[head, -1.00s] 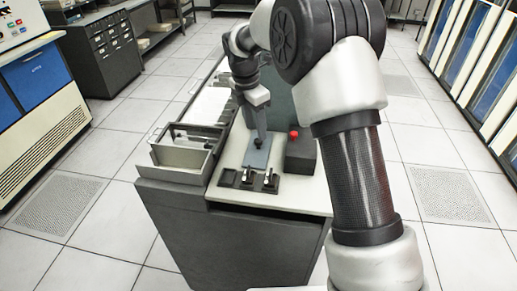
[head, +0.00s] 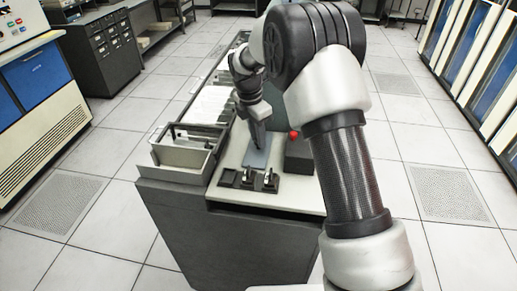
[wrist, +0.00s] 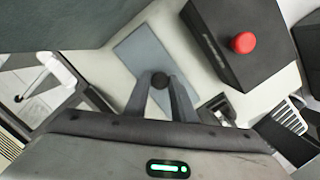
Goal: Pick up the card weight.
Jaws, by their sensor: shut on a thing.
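The card weight (head: 256,158) is a flat blue-grey slab on the pale top of the desk-like machine in the head view. In the wrist view the slab (wrist: 141,50) lies between and beyond my fingers, with a round black knob (wrist: 159,81). My gripper (wrist: 160,86) is shut on this knob, one finger on each side. In the head view my gripper (head: 261,138) reaches down over the slab and hides the knob. I cannot tell whether the slab is clear of the surface.
A dark box (head: 299,156) with a red button (head: 293,135) stands close to the right of the weight. A dark strip with small metal parts (head: 249,180) lies in front. A grey open tray (head: 182,156) is at the left. Floor around the machine is clear.

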